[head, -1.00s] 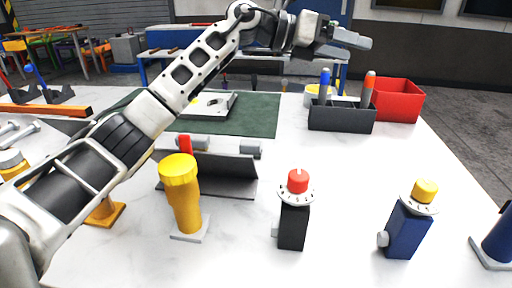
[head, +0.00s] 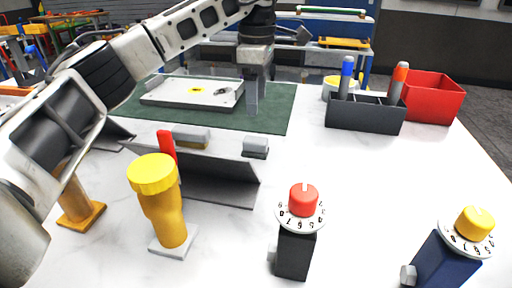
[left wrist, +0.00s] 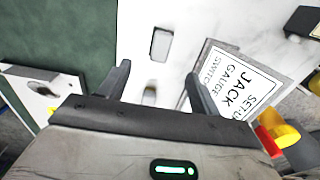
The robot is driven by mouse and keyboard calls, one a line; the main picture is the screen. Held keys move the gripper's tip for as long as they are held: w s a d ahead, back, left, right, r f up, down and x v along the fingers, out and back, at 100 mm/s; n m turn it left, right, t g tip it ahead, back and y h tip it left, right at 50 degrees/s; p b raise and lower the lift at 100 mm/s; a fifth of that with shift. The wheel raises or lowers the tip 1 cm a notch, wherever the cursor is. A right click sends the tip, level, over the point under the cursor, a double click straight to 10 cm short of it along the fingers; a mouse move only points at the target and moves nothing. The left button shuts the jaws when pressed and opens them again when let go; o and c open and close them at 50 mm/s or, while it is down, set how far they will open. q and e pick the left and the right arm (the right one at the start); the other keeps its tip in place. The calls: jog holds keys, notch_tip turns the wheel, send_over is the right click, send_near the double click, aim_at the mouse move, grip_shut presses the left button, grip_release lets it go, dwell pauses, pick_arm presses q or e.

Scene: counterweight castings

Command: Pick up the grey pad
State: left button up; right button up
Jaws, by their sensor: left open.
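A small plain grey pad (head: 256,146) sits behind the right end of a tilted dark sign board (head: 215,180). In the left wrist view the grey pad (left wrist: 161,44) lies flat on the white table, beyond the fingertips. A second block (head: 192,137), grey with a yellowish side, is left of it; in the left wrist view it (left wrist: 150,96) shows between the fingers, partly hidden by the gripper body. My left gripper (head: 260,88) is open and empty, pointing down above the table, apart from both. My right gripper is not in view.
A yellow-topped post (head: 165,205), a red dial stand (head: 297,235) and a blue stand with a yellow dial (head: 448,255) stand in front. A white plate (head: 190,92) lies on the green mat (head: 275,118). A black pen holder (head: 365,115) and red bin (head: 435,98) are back right.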

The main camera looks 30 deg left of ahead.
aim_at(255, 139)
pick_arm(q)
notch_tip(255, 139, down, 6)
jog(key=shift+f, duration=0.15)
notch_tip(255, 139, down, 5)
jog(key=shift+s+a+f+b, duration=0.1)
jog(key=shift+s+f+b, duration=0.05)
jog(key=shift+b, duration=0.15)
jog(key=c, duration=1.1)
